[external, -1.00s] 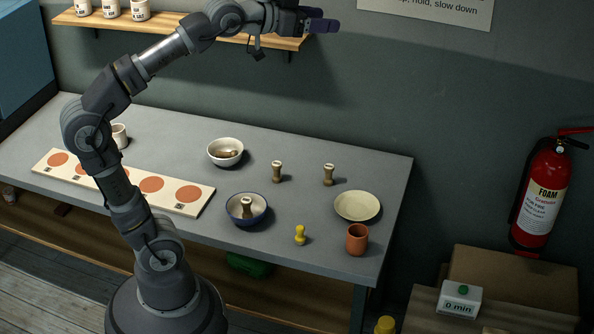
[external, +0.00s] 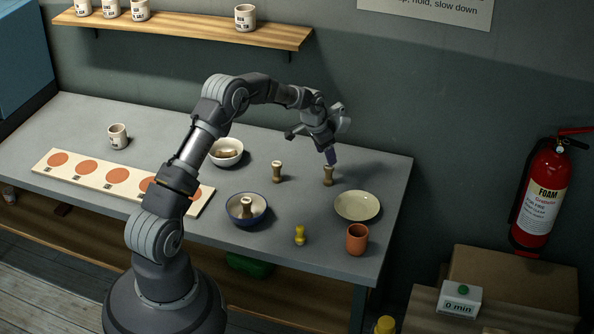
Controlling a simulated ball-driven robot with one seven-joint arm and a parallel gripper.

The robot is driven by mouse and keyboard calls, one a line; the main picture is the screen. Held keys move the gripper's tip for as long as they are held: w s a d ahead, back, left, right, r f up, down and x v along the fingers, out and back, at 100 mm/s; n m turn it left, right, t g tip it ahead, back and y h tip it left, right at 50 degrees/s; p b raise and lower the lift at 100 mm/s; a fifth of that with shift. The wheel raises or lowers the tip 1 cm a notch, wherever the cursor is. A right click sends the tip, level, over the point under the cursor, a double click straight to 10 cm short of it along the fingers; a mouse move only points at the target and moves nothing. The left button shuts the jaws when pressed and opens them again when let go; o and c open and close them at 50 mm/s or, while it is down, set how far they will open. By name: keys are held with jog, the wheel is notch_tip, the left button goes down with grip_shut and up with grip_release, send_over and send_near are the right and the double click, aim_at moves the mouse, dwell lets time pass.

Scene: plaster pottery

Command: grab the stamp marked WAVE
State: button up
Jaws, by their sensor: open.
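Several wooden stamps are on the grey table; their markings are too small to read, so I cannot tell which is WAVE. One stamp (external: 328,177) stands upright at the back right, with my gripper (external: 331,158) open and pointing down just above it. I cannot tell if the fingers touch it. Another stamp (external: 277,172) stands upright to its left. A third stamp (external: 246,207) is in the blue-rimmed bowl (external: 232,219). A brown piece (external: 227,153), perhaps a stamp, lies in the white bowl (external: 237,163).
A cream plate (external: 357,207), a terracotta cup (external: 357,240) and a small yellow piece (external: 300,236) stand at the right front. A board with orange discs (external: 88,181) lies left. A shelf (external: 190,29) with mugs hangs behind.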

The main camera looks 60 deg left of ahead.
aim_at(328, 167)
notch_tip(328, 167, down, 4)
jog(key=shift+a+f+b, duration=0.15)
jog(key=shift+b, duration=0.35)
jog(key=b+x, duration=0.2)
jog(key=x, duration=0.3)
jog(key=shift+f+b, duration=0.2)
jog(key=shift+b, duration=0.15)
jog(key=shift+d+r, duration=0.15)
jog(key=shift+d, duration=0.1)
jog(key=c, duration=1)
jog(key=shift+r, duration=0.1)
